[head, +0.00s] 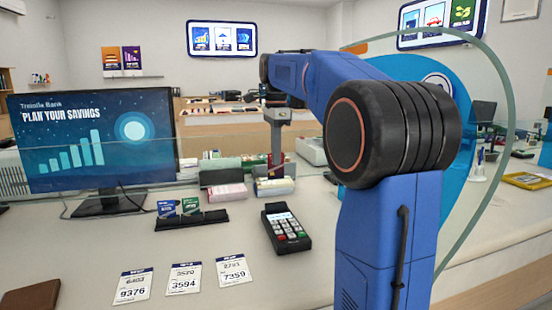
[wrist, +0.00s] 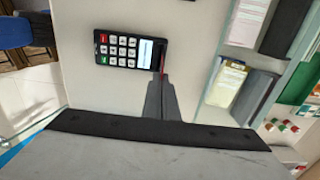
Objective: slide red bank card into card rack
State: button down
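The red bank card (head: 270,161) is held upright by my gripper (head: 277,152) above the back of the counter. In the wrist view it shows edge-on as a thin red strip (wrist: 163,62) at the tips of my gripper (wrist: 162,84), whose fingers are close together on it. The black card rack (head: 192,220) stands on the counter to the left of and nearer than my gripper in the head view. It holds a blue card (head: 167,208) and a green card (head: 191,205). The rack is not seen in the wrist view.
A black card terminal (head: 286,230) stands right of the rack; it also shows in the wrist view (wrist: 131,50). Banknote holders (head: 222,180) are behind the rack. A monitor (head: 98,142) stands left. Several number slips (head: 184,279) and a brown wallet (head: 32,297) lie in front.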

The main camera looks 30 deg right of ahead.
jog(key=shift+r, duration=1.65)
